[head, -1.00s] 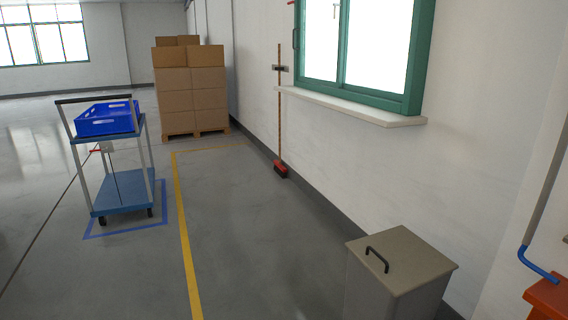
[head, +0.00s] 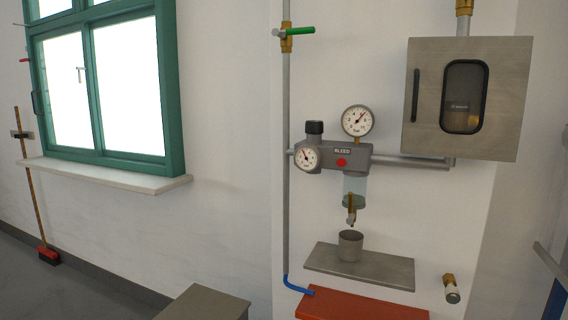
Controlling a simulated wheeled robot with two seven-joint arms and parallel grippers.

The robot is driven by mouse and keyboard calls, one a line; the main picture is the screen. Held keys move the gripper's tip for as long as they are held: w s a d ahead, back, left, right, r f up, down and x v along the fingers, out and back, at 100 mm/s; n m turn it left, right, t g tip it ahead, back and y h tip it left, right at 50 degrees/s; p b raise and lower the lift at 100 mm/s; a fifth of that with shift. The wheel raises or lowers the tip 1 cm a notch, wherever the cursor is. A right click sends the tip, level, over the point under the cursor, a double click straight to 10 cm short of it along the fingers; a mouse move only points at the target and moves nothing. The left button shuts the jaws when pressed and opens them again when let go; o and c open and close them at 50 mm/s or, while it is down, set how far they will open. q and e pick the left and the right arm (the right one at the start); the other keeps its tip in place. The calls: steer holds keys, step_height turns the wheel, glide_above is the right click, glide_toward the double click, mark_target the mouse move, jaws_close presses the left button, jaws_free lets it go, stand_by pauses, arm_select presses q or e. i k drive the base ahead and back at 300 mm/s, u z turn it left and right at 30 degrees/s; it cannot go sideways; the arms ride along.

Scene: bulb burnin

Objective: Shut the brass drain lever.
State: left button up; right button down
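A small brass drain fitting with its lever (head: 351,203) hangs under the clear bowl (head: 354,187) of the wall-mounted air unit (head: 335,157). The brass part points downward, with a dark tip below it. It is too small to tell whether the lever is open or shut. A grey metal cup (head: 350,246) stands on a grey shelf (head: 395,271) just below the drain. Neither of my grippers is in view.
A brass valve with a green handle (head: 298,31) sits on the pipe above. A grey cabinet (head: 495,97) hangs at upper right. An orange-red surface (head: 360,306) lies below the shelf, and a grey bin (head: 205,304) stands at lower left. Another brass fitting (head: 450,283) is at lower right.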

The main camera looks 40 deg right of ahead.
mark_target(349, 221)
steer(key=z, duration=1.75)
